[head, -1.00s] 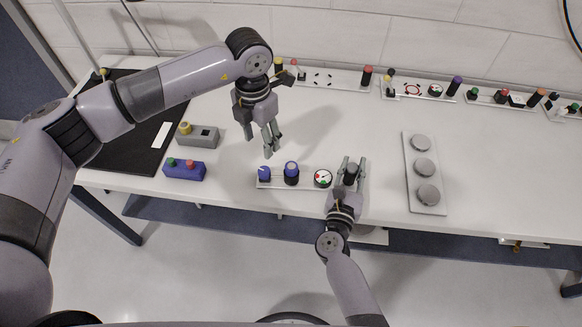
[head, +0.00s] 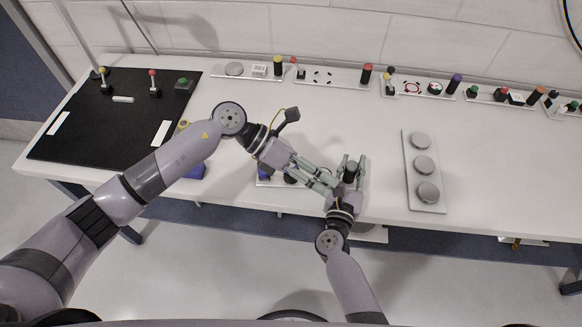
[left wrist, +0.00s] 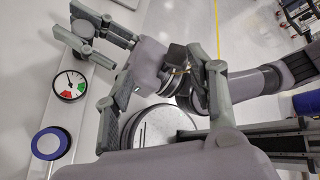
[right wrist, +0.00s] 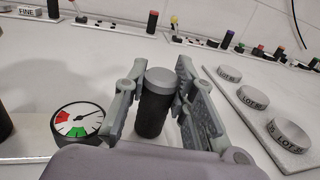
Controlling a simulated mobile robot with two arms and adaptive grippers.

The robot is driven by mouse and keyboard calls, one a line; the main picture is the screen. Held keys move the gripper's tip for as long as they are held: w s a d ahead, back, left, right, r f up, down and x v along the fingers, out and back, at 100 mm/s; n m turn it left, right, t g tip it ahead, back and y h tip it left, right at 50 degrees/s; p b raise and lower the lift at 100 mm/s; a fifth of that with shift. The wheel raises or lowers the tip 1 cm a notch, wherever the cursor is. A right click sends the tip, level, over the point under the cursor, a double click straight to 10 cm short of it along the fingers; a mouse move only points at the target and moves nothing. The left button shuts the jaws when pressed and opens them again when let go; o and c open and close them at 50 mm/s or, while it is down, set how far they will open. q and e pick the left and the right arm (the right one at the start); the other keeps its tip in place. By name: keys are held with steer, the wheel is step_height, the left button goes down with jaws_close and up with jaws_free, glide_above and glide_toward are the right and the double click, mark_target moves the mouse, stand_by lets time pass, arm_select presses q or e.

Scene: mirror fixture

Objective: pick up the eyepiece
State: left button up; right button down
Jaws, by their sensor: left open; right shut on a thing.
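I take the eyepiece to be the short dark ribbed cylinder with a grey cap (right wrist: 154,104). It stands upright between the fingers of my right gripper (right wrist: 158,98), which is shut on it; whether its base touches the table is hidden. In the head view, my right gripper (head: 352,170) holds this dark cylinder near the table's front edge. My left gripper (head: 327,186) is open, its fingers close to the right gripper. In the left wrist view, the left fingers (left wrist: 166,95) lie on either side of the right gripper's body, and contact cannot be told.
A dial gauge (right wrist: 78,122) stands just left of the right gripper. A blue-ringed knob (left wrist: 50,144) is beside it, mostly hidden by my left arm in the head view. A plate with three grey discs (head: 408,143) lies to the right. Control panels (head: 340,77) line the back.

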arm_select(q)
steer(key=s+d+h, duration=0.1)
steer(key=h, duration=0.1)
steer(key=n+t, duration=0.3)
steer(key=t, duration=1.3)
glide_toward(291, 164)
steer(key=shift+y, duration=0.3)
steer(key=x, duration=0.4)
steer(key=shift+w+a+r, duration=0.1)
steer(key=shift+r, duration=0.05)
steer(key=shift+s+d+x, duration=0.1)
steer(key=shift+x, duration=1.4)
steer(key=shift+s+d+x, duration=0.1)
steer(key=shift+x, duration=1.4)
jaws_close()
